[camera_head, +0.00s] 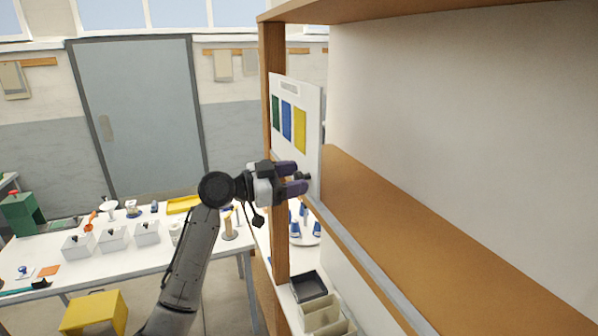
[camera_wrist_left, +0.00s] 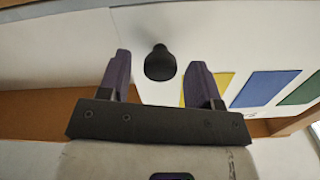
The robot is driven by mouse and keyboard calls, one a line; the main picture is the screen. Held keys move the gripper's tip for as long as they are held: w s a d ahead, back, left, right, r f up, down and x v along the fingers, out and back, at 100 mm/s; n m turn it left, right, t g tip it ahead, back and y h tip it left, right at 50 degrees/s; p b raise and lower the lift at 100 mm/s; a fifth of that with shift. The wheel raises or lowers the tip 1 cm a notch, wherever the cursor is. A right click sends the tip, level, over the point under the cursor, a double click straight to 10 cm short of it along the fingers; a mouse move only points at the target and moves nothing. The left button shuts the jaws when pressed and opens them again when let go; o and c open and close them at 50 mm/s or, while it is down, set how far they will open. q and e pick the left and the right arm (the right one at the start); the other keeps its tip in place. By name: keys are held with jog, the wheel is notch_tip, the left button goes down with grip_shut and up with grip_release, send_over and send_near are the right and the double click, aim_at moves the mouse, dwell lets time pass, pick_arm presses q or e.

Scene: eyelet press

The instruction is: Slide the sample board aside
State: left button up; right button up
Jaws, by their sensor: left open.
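My left gripper (camera_head: 298,179) is open at the board's lower part. In the wrist view its purple fingers (camera_wrist_left: 161,82) stand on either side of the knob, apart from it. I cannot tell how deep the knob sits between them. My right gripper is not in view.
The grey rail (camera_head: 362,262) runs along the front of the wooden shelf (camera_head: 430,235), which is bare to the right of the board. A wooden post (camera_head: 275,130) stands at its left. Below are bins (camera_head: 322,315). A white table (camera_head: 140,258) with small boxes stands at left.

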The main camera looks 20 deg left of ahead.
pick_arm(q)
jog(key=shift+w+d, duration=0.5)
jog(key=shift+d, duration=0.05)
jog(key=shift+c, duration=0.2)
grip_shut()
